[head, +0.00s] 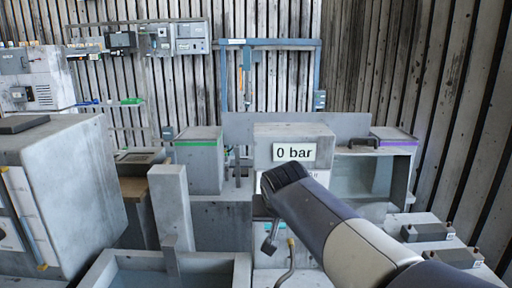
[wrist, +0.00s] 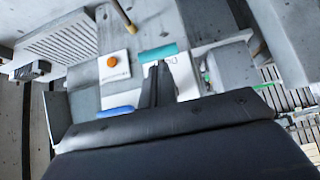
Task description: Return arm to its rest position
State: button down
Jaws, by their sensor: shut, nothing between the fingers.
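My arm reaches in from the lower right of the head view and ends in a dark ribbed wrist in front of the grey cabinet (head: 290,135) marked "0 bar". In the wrist view my gripper (wrist: 158,68) shows as two dark narrow fingers, close together and empty. A teal bar (wrist: 158,52) appears just beyond the fingertips; I cannot tell whether they touch. A white plate with an orange round knob (wrist: 112,61) is left of the fingers.
A large grey cabinet (head: 60,170) stands at the left. A grey post (head: 171,208) and an open trough (head: 205,266) are at front centre. A green-edged box (head: 199,160) and a purple-edged box (head: 395,140) flank the display. Grey blocks with dark handles (head: 428,232) lie lower right.

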jog(key=shift+w+r+g+p, duration=0.15)
jog(key=shift+r+g+p, duration=0.55)
jog(key=shift+p, duration=1.3)
jog(key=shift+w+r+g+p, duration=0.1)
jog(key=shift+r+g+p, duration=0.55)
jog(key=shift+p, duration=1.3)
jog(key=shift+r, duration=0.1)
jog(key=shift+s+r, duration=0.2)
jog(key=shift+r, duration=0.05)
jog(key=shift+f, duration=0.1)
